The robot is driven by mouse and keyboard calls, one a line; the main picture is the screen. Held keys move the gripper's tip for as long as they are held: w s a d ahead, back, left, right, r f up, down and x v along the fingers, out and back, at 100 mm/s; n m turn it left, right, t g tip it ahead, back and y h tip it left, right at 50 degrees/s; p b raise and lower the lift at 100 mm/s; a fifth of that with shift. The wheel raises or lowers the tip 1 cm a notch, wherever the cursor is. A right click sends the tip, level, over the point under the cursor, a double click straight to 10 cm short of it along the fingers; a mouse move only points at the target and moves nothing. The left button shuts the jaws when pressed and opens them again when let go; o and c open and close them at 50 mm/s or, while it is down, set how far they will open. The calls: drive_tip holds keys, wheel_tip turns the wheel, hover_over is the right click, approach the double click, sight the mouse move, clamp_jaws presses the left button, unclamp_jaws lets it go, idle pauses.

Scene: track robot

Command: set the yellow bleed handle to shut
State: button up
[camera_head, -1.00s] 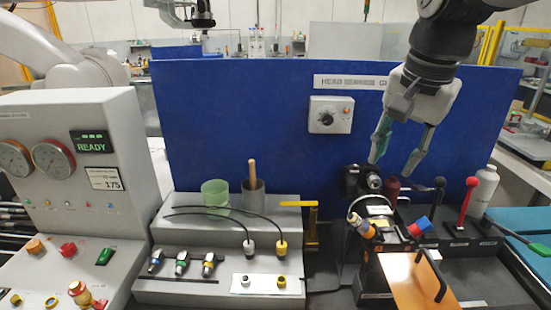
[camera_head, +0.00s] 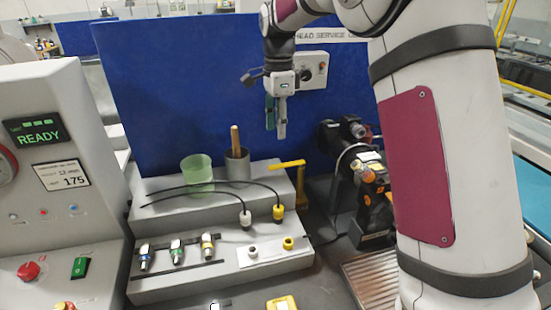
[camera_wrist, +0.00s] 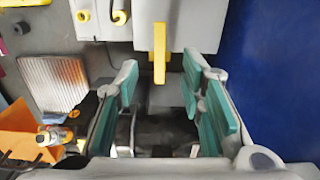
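The yellow bleed handle (camera_head: 287,164) is a flat bar on a yellow post at the right end of the grey stepped bench. In the head view the bar points left, roughly level. It also shows in the wrist view (camera_wrist: 159,54), lying lengthwise in line with the gap between my fingers. My gripper (camera_head: 277,132) hangs fingers down above and just left of the handle, in front of the blue panel. In the wrist view my gripper (camera_wrist: 160,75) is open, with teal pads apart and nothing held. It looks clear of the handle; the exact gap is hard to tell.
The blue panel (camera_head: 180,80) stands close behind. A green cup (camera_head: 197,172) and a grey cup (camera_head: 237,168) with a wooden stick stand left of the handle. Black cables with white and yellow plugs (camera_head: 278,213) lie in front. Dark equipment (camera_head: 345,135) stands to the right.

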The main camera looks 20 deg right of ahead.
sight(278, 165)
wheel_tip(278, 165, down, 11)
drive_tip(key=shift+r+p, duration=0.2)
drive_tip(key=shift+p, duration=0.65)
drive_tip(key=shift+c, duration=0.2)
clamp_jaws()
